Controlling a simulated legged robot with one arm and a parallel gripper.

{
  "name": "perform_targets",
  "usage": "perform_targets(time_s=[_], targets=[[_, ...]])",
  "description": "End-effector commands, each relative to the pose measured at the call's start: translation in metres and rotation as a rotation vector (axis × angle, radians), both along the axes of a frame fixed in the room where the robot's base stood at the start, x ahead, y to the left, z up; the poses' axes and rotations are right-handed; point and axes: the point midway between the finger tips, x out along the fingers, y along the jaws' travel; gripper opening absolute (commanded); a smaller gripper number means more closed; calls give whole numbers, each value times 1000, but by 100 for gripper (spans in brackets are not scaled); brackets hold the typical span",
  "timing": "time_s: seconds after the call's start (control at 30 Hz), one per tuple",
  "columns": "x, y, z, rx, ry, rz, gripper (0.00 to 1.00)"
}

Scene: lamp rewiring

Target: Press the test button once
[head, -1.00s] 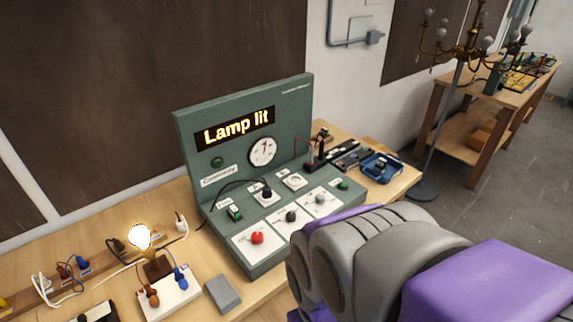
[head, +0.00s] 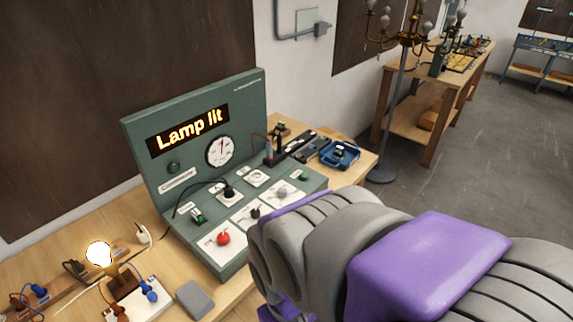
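A green console (head: 245,95) stands on the wooden bench, and its display (head: 188,130) reads "Lamp lit". A red button (head: 223,239) sits on a white plate at the console's front left. A small green button (head: 304,176) is at the right of the sloped panel. The labels are too small to read, so I cannot tell which one is the test button. A black knob (head: 255,212) and a grey knob (head: 282,193) sit beside the red button. The bulb (head: 98,254) at the left glows. My arm covers the lower right, and my gripper is not visible.
A grey block (head: 195,299) lies in front of the console. A white block with blue and brown plugs (head: 150,291) is left of it. A blue tray (head: 341,155) sits at the bench's right end. A chandelier stand (head: 398,105) and another bench (head: 433,85) are beyond.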

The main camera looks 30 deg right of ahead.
Motion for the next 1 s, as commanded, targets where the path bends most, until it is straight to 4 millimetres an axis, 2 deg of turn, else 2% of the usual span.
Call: perform_targets(time_s=[0.07, 0.53, 1.0], targets=[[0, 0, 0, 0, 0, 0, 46], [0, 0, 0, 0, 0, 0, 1], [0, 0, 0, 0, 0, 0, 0]])
